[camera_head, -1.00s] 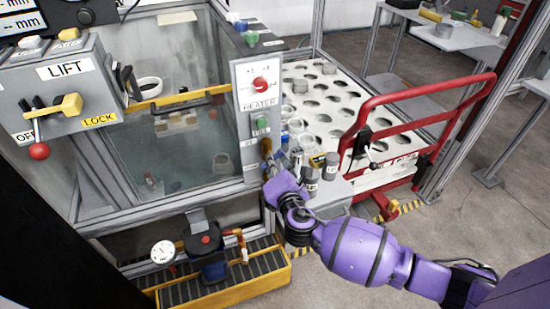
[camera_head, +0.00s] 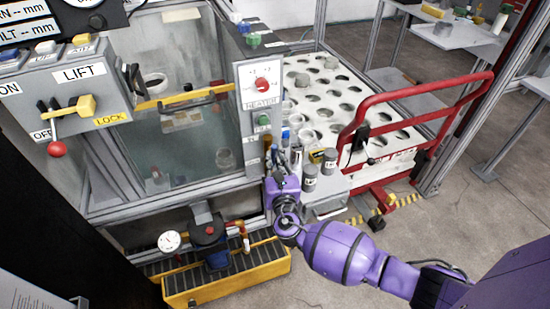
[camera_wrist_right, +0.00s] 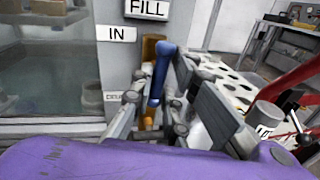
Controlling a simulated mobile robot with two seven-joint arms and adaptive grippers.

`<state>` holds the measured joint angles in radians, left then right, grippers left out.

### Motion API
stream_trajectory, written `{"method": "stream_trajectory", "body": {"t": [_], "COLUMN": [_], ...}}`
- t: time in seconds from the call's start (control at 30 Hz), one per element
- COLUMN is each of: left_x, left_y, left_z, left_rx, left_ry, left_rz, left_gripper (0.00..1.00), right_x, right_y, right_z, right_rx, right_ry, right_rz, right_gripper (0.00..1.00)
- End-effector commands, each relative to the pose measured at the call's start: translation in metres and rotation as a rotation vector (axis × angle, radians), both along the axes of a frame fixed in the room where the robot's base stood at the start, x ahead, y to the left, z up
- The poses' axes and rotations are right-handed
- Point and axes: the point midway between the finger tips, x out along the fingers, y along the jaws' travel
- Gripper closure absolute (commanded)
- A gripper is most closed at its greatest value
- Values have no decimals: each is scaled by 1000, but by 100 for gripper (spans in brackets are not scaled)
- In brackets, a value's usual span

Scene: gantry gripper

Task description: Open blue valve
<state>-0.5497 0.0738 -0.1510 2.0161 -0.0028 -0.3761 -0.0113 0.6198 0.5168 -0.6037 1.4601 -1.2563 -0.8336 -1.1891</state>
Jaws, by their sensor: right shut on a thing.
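The blue valve's handle (camera_wrist_right: 161,72) is a short blue bar standing upright in the right wrist view. It sits in front of an orange-brown pipe (camera_wrist_right: 150,48), beside the "IN" and "FILL" labels. My right gripper (camera_wrist_right: 158,90) has a finger on each side of the handle and is shut on it. In the head view my right gripper (camera_head: 282,165) is at the lower right corner post of the glass tank cabinet, and the valve is mostly hidden behind it and the purple wrist. My left gripper is not in view.
Grey canisters (camera_head: 309,178) stand on a ledge just right of the gripper. A red rail (camera_head: 415,100) and a white perforated tray (camera_head: 330,100) lie farther right. A pump in a yellow tray (camera_head: 240,270) sits below.

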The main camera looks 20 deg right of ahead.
Motion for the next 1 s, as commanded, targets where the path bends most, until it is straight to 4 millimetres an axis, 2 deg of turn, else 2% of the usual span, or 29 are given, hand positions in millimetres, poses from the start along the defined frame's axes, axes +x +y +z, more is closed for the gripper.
{"method": "stream_trajectory", "body": {"t": [0.03, 0.3, 0.77, 0.8, 0.9, 1.0], "left_x": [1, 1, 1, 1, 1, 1], "left_y": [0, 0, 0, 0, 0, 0], "left_z": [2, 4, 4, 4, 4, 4], "left_rx": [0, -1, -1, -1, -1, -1], "left_ry": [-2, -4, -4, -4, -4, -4], "left_rz": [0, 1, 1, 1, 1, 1], "left_gripper": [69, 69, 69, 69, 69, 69], "right_x": [3, 3, 3, 3, 2, 2], "right_y": [4, 5, 5, 5, 5, 4], "right_z": [7, 6, 5, 5, 5, 3], "right_rx": [-19, -87, -100, -100, -99, -99], "right_ry": [-12, -14, -14, -14, -13, -10], "right_rz": [6, 7, 9, 10, 9, 7], "right_gripper": [100, 100, 100, 81, 69, 69]}}
